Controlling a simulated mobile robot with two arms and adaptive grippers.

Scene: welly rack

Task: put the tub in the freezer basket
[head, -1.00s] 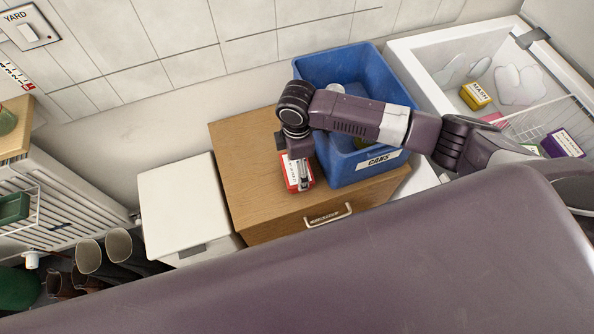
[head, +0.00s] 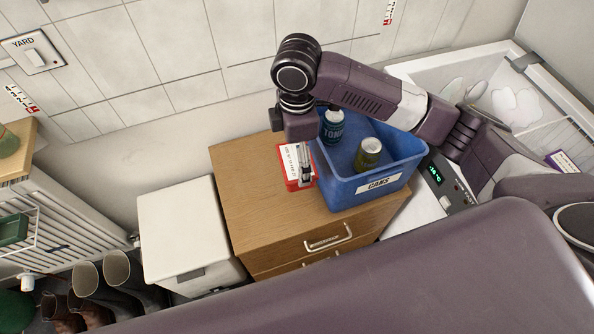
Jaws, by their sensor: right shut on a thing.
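My right gripper (head: 305,178) is shut on a small red tub with a white label (head: 291,169). It holds the tub over the wooden cabinet top, just left of the blue cans crate; it looks slightly raised, though the gap below is hard to judge. The open white freezer (head: 412,68) is at the upper right. Part of its wire basket (head: 549,122) shows there, and my right arm hides much of the freezer. My left gripper is not in view.
The blue crate (head: 385,187) holds cans and stands on the wooden cabinet (head: 245,190), between the tub and the freezer. A purple labelled box (head: 562,161) shows in the freezer. A white bin (head: 185,215), boots (head: 88,280) and a radiator are at the left.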

